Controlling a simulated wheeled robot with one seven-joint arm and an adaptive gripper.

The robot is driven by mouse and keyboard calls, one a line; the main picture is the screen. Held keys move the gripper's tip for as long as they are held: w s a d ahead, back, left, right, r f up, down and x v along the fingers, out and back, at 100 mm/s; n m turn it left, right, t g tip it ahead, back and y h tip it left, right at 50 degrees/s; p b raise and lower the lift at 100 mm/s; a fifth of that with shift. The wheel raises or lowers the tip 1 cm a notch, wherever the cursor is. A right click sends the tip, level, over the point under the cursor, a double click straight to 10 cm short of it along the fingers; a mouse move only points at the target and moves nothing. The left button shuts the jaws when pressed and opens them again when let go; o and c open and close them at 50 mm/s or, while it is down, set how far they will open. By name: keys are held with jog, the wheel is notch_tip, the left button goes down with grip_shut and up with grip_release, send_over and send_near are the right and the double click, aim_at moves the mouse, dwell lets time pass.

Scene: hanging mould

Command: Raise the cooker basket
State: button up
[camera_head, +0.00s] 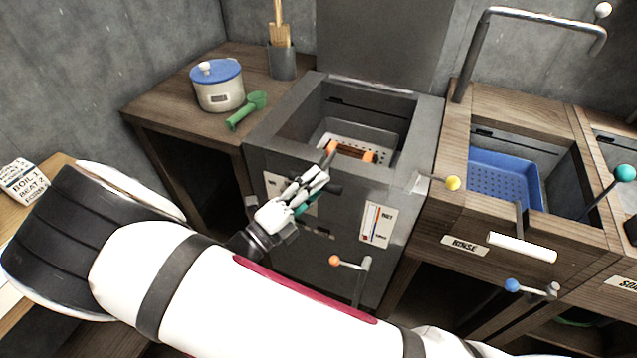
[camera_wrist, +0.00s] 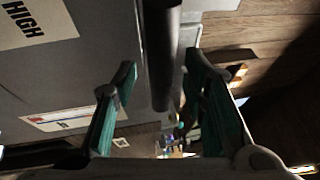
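The cooker (camera_head: 262,130) is a dark grey box with an open well. The cooker basket (camera_head: 328,127), pale and perforated, sits down in the well. My gripper (camera_head: 318,182) is in front of the cooker's front panel, below that bar. In the wrist view its green-padded fingers (camera_wrist: 160,65) are apart. A dark round bar (camera_wrist: 161,35) runs between them, with gaps visible on both sides. Whether it touches either finger deeper in is hidden.
A lever with an orange knob (camera_head: 335,261) and a yellow-knobbed lever (camera_head: 452,183) stick out near the cooker. A blue-lidded pot (camera_head: 218,88) and green scoop (camera_head: 246,110) stand left. The rinse sink with a blue basket (camera_head: 497,178) is right.

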jog(key=shift+w+d+r, duration=0.1)
jog(key=shift+w+d, duration=0.3)
jog(key=shift+w, duration=0.1)
grip_shut()
jog(key=shift+r, duration=0.1)
notch_tip(320, 180, up, 17)
jog(key=p, duration=1.1)
jog(key=shift+r+p, duration=0.15)
jog(key=shift+p, duration=0.15)
